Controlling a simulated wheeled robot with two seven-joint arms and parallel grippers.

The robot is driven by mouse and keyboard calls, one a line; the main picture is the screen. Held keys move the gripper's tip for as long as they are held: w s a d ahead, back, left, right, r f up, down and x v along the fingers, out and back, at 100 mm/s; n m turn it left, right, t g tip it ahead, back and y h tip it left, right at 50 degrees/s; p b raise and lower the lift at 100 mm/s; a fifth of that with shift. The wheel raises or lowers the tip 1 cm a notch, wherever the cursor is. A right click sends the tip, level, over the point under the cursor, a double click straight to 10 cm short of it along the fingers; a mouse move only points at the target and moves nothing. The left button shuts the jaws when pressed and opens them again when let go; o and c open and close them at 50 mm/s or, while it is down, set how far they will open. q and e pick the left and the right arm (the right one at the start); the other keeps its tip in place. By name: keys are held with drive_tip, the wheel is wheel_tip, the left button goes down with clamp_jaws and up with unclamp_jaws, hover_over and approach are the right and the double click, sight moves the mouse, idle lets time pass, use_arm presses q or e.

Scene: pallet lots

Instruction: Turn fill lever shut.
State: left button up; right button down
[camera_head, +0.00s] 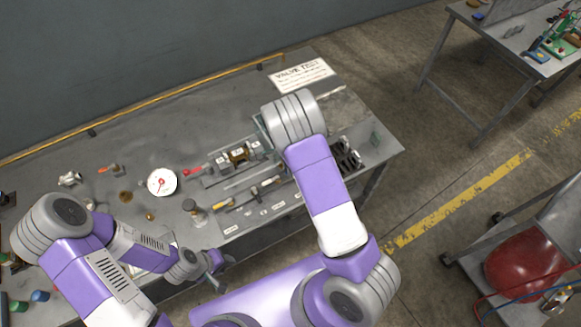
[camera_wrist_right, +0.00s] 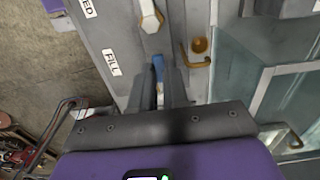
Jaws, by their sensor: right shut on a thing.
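In the right wrist view, the fill lever (camera_wrist_right: 157,66) shows as a blue handle beside the white FILL label (camera_wrist_right: 112,62) on a grey panel. The dark fingers of my right gripper (camera_wrist_right: 160,92) are shut on this handle, which is partly hidden between them. In the head view my right arm covers its own gripper and the lever. My left gripper (camera_head: 224,272) is open and empty, off the front edge of the bench.
The grey bench (camera_head: 110,155) carries a round white gauge (camera_head: 162,181), small fittings and a VALVE TEST sign (camera_head: 301,75). In the wrist view, a white hex fitting (camera_wrist_right: 151,16), a brass hook (camera_wrist_right: 195,58) and a clear-walled box (camera_wrist_right: 285,110) are close to my right gripper.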

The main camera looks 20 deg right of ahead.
drive_tip(key=shift+w, duration=0.1)
idle(0.3)
drive_tip(key=c, duration=1.1)
unclamp_jaws()
